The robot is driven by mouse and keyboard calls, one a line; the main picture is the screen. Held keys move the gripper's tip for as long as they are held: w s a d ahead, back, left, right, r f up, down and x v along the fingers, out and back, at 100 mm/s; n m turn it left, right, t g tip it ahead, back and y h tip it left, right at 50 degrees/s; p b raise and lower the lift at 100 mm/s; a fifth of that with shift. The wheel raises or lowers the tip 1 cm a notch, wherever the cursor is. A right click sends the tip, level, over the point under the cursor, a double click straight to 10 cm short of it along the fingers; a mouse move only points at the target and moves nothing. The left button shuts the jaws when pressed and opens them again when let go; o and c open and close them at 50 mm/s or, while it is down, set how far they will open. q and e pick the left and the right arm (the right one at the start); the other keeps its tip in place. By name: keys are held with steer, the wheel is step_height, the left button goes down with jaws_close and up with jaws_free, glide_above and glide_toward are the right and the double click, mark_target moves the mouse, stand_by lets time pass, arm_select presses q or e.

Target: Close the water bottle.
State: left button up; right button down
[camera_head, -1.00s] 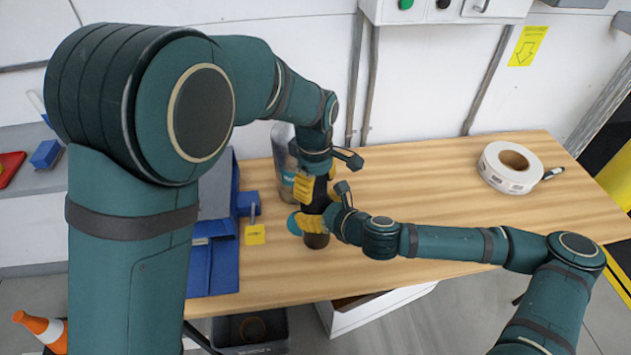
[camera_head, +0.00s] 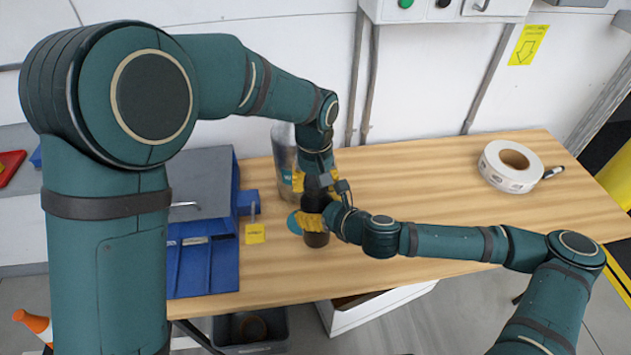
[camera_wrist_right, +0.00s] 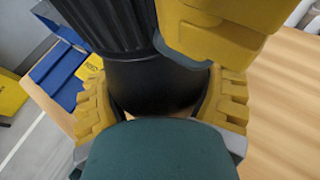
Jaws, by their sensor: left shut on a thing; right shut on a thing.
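The dark water bottle (camera_head: 316,239) stands upright near the table's front edge. My right gripper (camera_head: 312,222) is shut around its body; in the right wrist view the yellow fingers (camera_wrist_right: 160,100) flank the dark bottle (camera_wrist_right: 155,80). My left gripper (camera_head: 315,186) is directly above, shut on a dark piece at the bottle's top, apparently the cap (camera_head: 312,199). A black ribbed part (camera_wrist_right: 105,22) and a yellow left finger (camera_wrist_right: 215,25) show above the body in the wrist view. The fingers hide the join, so I cannot tell how the cap is seated.
A clear container (camera_head: 283,150) stands behind the left gripper. A blue box (camera_head: 205,265) and yellow tag (camera_head: 255,234) are to the left.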

arm_select(q)
steer(key=o, duration=1.3)
steer(key=shift+r, duration=0.1)
steer(key=shift+r, duration=2.2)
